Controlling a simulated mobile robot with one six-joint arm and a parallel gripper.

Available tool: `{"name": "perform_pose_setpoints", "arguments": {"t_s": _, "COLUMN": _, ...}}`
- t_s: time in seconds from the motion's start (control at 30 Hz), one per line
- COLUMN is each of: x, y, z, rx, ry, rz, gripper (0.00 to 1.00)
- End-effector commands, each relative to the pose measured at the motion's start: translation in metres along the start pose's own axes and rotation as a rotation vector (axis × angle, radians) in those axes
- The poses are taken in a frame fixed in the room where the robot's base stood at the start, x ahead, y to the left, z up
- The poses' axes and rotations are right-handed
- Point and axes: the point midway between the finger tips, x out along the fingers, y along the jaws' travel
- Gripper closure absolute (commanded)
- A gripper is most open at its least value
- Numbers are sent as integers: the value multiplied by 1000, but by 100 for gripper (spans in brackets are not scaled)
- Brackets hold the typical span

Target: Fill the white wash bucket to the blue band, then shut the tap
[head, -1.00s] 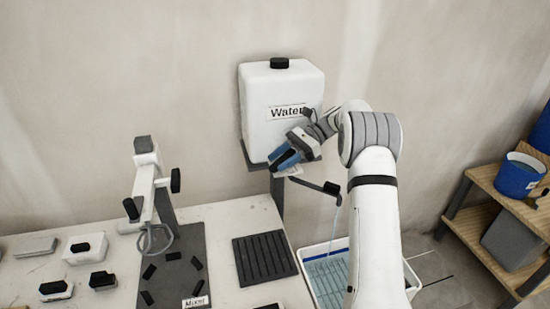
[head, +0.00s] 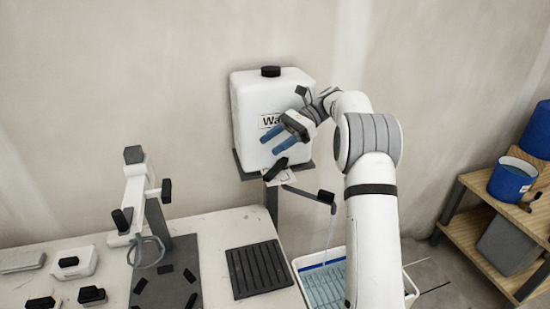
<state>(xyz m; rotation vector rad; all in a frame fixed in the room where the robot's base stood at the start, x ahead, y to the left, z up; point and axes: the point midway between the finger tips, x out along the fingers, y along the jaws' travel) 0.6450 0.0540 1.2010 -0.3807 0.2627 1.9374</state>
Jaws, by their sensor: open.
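The white water tank (head: 285,92) stands on a bracket against the wall. Its black tap lever (head: 275,170) sits below the tank front, and a dark spout arm (head: 312,194) runs right from it. A thin stream of water (head: 330,228) falls from the spout end into the white wash bucket (head: 302,262). The bucket holds a ribbed insert or water surface, partly hidden by my arm; the water level against the blue band cannot be read. My gripper (head: 272,142) is open and empty, its blue fingers in front of the tank, above the lever and apart from it.
A mixer stand (head: 150,215) and a black ribbed mat (head: 260,265) are on the table at left. Several small black-and-white tools lie at the far left. A wooden shelf (head: 470,200) with a blue bucket (head: 512,180) stands at right.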

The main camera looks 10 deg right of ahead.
Motion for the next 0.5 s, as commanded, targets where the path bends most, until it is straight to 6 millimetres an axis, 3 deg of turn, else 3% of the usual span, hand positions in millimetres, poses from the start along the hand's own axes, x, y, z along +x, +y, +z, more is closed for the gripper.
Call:
{"name": "perform_pose_setpoints", "arguments": {"t_s": 0.13, "x": -3, "y": 0, "z": 10, "rx": 0, "ry": -1, "rz": 2, "gripper": 48}}
{"name": "perform_pose_setpoints", "arguments": {"t_s": 0.4, "x": -4, "y": 0, "z": 12, "rx": 1, "ry": -1, "rz": 2, "gripper": 48}}
{"name": "perform_pose_setpoints", "arguments": {"t_s": 0.5, "x": -3, "y": 0, "z": 12, "rx": -10, "ry": 5, "rz": 2, "gripper": 56}}
